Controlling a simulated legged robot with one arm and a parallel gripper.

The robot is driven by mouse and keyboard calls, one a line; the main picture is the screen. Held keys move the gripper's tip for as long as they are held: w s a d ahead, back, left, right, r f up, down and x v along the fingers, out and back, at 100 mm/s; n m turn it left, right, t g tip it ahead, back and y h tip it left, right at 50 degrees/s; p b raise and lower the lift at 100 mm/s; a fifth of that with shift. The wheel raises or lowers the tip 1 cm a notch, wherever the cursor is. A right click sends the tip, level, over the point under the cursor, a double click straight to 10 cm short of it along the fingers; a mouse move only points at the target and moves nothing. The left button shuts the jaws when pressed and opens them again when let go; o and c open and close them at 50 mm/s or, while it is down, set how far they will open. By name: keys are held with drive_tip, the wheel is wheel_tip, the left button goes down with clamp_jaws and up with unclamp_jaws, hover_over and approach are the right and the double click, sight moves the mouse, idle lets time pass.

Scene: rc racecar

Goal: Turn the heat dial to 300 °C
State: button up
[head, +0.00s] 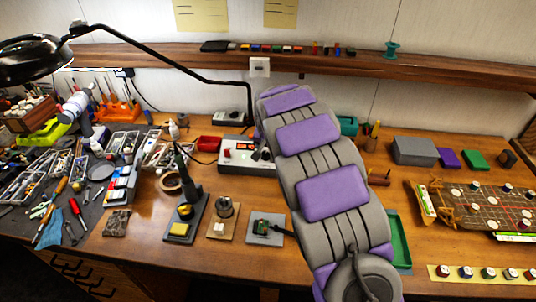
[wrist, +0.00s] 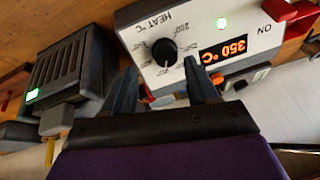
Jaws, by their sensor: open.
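The heat dial (wrist: 158,52) is a black round knob with a white pointer line, on the white front panel of the heat station (wrist: 135,14). The panel appears upside down in the wrist view. My gripper (wrist: 161,65) is open, with one dark fingertip to each side of the dial in the picture. I cannot tell whether either finger touches it. In the head view the station (head: 238,168) sits mid-bench, partly hidden behind my arm, and the dial cannot be made out clearly.
A dark vented box (wrist: 72,68) stands close to the left in the wrist view.

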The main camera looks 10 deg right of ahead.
sight(266, 153)
drive_tip(key=shift+x, duration=0.75)
drive_tip(key=shift+w+a+f, duration=0.35)
drive_tip(key=shift+a+f, duration=0.3)
drive_tip(key=shift+a, duration=0.1)
drive_tip(key=shift+d, duration=0.55)
drive_tip(key=c, duration=0.3)
drive_tip(key=shift+a, duration=0.25)
drive_tip(key=c, duration=0.6)
drive_tip(key=shift+c, duration=0.7)
